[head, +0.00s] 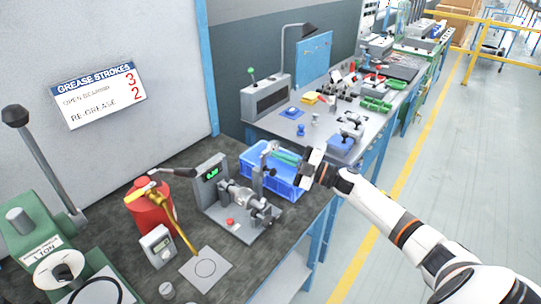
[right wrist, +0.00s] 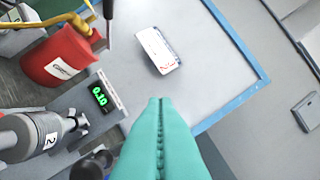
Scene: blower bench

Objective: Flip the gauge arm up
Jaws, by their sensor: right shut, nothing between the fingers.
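The grey gauge fixture (head: 243,222) stands on the dark bench, with a green-lit readout (head: 211,173) on its upright plate. The readout also shows in the right wrist view (right wrist: 99,94). A metal shaft assembly (head: 245,196) lies across the fixture. A thin grey upright piece (head: 264,158) rises at its right side; I cannot tell surely whether this is the gauge arm. My right gripper (head: 275,153) has teal fingers, shut and empty, close to the top of that piece; contact is unclear. The fingers also show in the right wrist view (right wrist: 160,100). My left gripper is not in view.
A blue crate (head: 290,188) stands behind the fixture, under my right gripper. A red grease container (head: 150,207) with a yellow hose, a small grey meter (head: 158,246) and a grey plate (head: 217,267) are left and in front. A green machine (head: 38,240) fills the far left.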

